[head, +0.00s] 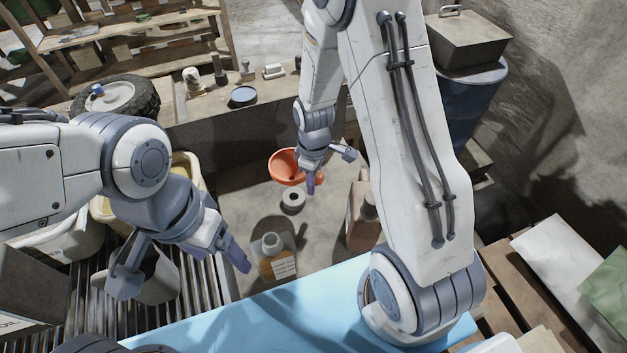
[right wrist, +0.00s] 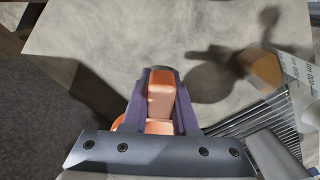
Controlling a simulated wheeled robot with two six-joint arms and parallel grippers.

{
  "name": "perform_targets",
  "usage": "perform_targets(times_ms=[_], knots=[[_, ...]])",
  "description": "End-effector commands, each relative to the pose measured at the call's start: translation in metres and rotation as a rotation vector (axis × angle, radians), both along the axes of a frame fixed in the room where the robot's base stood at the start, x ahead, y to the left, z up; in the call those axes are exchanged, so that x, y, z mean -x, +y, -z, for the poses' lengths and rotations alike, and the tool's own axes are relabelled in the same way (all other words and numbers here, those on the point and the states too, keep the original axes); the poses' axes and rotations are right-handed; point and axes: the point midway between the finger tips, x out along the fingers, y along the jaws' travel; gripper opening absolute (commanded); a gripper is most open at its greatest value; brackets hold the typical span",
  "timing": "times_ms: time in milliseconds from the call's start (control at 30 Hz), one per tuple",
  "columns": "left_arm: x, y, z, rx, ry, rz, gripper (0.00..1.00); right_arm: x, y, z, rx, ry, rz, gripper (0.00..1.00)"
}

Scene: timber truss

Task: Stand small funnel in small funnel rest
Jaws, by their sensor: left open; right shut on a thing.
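The small orange funnel (head: 284,166) is in the middle of the head view, with its wide mouth showing. My right gripper (head: 312,181) is shut on it. In the right wrist view, an orange tab of the funnel (right wrist: 160,92) sits between the purple fingers, and most of its bowl is hidden. A small grey ring, the likely small funnel rest (head: 293,200), lies on the grey worktop just below the funnel in the head view. I cannot tell the height of the gap between them. My left gripper (head: 238,257) is open and empty, left of an amber bottle.
The labelled amber bottle (head: 275,258) stands on the grey worktop (head: 245,195), near the light blue surface (head: 290,312). A brownish container (head: 362,215) stands right of the ring, partly behind my right arm. A pale yellow tub (head: 187,172) and slatted rack (head: 195,290) lie left.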

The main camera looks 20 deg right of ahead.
Motion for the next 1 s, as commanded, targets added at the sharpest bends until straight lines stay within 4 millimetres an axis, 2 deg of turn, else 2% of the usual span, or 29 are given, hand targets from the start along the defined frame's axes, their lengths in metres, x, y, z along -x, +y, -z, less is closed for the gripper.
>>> perform_targets(times_ms=[700, 1000], knots=[[0.0, 0.0, 0.035, 0.0, 0.0, 0.0, 0.81, 0.0, 0.0, 0.048, 0.0, 0.0, 0.002, 0.0], [0.0, 0.0, 0.041, 0.0, 0.0, 0.0, 0.81, 0.0, 0.0, 0.057, 0.0, -0.001, 0.002, 0.0]])
